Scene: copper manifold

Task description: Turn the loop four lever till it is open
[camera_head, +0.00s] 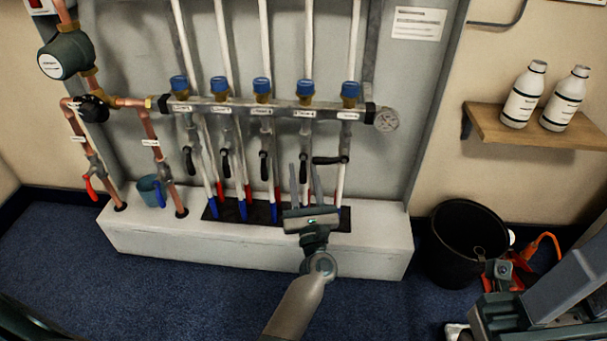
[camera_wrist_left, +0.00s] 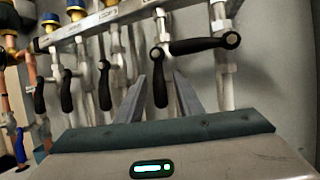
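The loop four lever (camera_head: 303,168) is a black handle hanging down below the fourth valve of the manifold bar. It also hangs down in the left wrist view (camera_wrist_left: 160,80). My left gripper (camera_head: 305,182) is open, its two grey fingers pointing up at the lever. In the left wrist view the lever's lower end shows between the fingertips (camera_wrist_left: 162,92); I cannot tell whether they touch it. My right gripper's fingers do not show.
Other black levers (camera_head: 225,163) hang down on the loops to the left. Red and blue pipe ends enter the white plinth (camera_head: 160,240). A black bucket (camera_head: 468,245) stands right of the plinth. A wooden shelf (camera_head: 560,135) holds two white bottles.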

